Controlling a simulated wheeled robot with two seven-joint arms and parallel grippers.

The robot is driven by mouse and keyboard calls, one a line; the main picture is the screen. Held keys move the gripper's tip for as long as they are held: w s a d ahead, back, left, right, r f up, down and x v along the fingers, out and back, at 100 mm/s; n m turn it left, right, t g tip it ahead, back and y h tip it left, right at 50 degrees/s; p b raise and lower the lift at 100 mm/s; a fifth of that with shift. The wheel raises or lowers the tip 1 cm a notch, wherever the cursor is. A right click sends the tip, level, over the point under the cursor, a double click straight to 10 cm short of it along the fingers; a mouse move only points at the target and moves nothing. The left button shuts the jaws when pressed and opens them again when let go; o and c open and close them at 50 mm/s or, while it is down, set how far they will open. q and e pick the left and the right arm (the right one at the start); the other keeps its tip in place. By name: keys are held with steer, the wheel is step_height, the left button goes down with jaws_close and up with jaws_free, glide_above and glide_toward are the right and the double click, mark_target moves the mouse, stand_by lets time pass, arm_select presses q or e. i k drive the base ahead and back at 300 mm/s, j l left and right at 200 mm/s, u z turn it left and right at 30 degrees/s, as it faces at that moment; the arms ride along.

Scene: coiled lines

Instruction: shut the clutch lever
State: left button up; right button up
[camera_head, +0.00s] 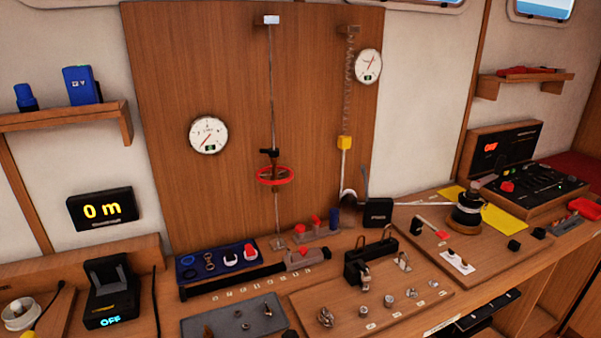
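A black box (378,212), which looks like the clutch, stands at the foot of the wooden panel, right of centre. A dark lever (364,181) rises from its left end and stands nearly upright; this appears to be the clutch lever. A pale line (425,204) runs from the box's right side to a dark winch drum (467,209). Neither of my grippers is in view.
A red-tipped lever (433,228) lies on the board in front of the winch. A black holder (371,261) with metal fittings stands nearer. Bare board lies just in front of the box.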

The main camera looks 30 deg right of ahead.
mark_target(363, 170)
steer(key=i+j+z, duration=0.15)
steer(key=z, duration=0.25)
steer(key=i+j+z, duration=0.1)
steer(key=z, duration=0.3)
steer(key=i+j+z, duration=0.1)
steer(key=j+z, duration=0.45)
steer(key=z, duration=0.25)
steer(key=u, duration=0.8)
steer(key=l+u, duration=0.5)
steer(key=k+l+u, duration=0.15)
steer(key=l+u, duration=0.15)
steer(key=u, duration=0.15)
steer(key=k+l+u, duration=0.15)
steer(key=l+u, duration=0.2)
steer(key=u, duration=0.15)
steer(key=k+l+u, duration=0.2)
steer(key=k+l, duration=0.55)
steer(key=l, duration=0.15)
